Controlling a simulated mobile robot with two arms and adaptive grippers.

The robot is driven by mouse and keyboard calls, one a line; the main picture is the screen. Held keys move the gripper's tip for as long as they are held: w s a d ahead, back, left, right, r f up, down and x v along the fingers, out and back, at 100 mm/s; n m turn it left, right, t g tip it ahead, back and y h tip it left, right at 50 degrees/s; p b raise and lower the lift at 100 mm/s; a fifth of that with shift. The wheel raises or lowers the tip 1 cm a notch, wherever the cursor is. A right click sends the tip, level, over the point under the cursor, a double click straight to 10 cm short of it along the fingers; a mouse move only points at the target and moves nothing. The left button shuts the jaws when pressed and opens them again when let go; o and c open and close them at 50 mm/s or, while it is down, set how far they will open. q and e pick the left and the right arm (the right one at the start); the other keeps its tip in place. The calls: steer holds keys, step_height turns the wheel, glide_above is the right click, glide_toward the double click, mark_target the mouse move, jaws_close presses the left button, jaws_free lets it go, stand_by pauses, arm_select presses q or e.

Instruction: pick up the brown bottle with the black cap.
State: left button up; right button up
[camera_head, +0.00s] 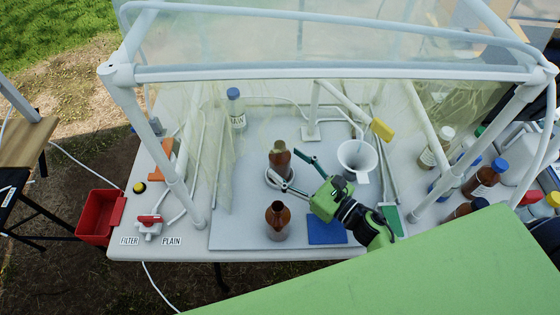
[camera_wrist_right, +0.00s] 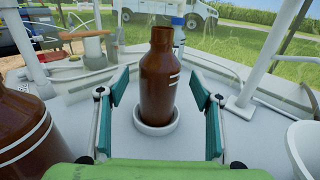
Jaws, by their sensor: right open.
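A brown bottle (camera_head: 280,160) stands upright in a shallow white ring (camera_head: 272,181) on the grey work mat; it also shows in the right wrist view (camera_wrist_right: 158,85). I see no black cap on it. My right gripper (camera_head: 286,168) is open, its two teal-padded fingers on either side of this bottle, with gaps visible in the right wrist view. A second brown bottle (camera_head: 277,222), apparently uncapped, stands nearer the front of the mat; part of it shows at the left of the right wrist view (camera_wrist_right: 25,140). No black-capped brown bottle is clearly visible. My left gripper is out of view.
A white funnel (camera_head: 357,160) stands right of the gripper. A blue pad (camera_head: 326,229) lies in front. A blue-capped clear bottle (camera_head: 236,110) stands at the back left. Several capped bottles, including a blue-capped brown one (camera_head: 486,180), stand at right. White frame posts and clear sheeting surround the mat.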

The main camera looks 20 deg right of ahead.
mark_target(279, 157)
steer(key=x, duration=0.3)
steer(key=shift+w+a+p, duration=0.15)
steer(key=shift+w+p, duration=0.15)
steer(key=shift+p, duration=0.1)
steer(key=c, duration=1.5)
steer(key=shift+r, duration=0.1)
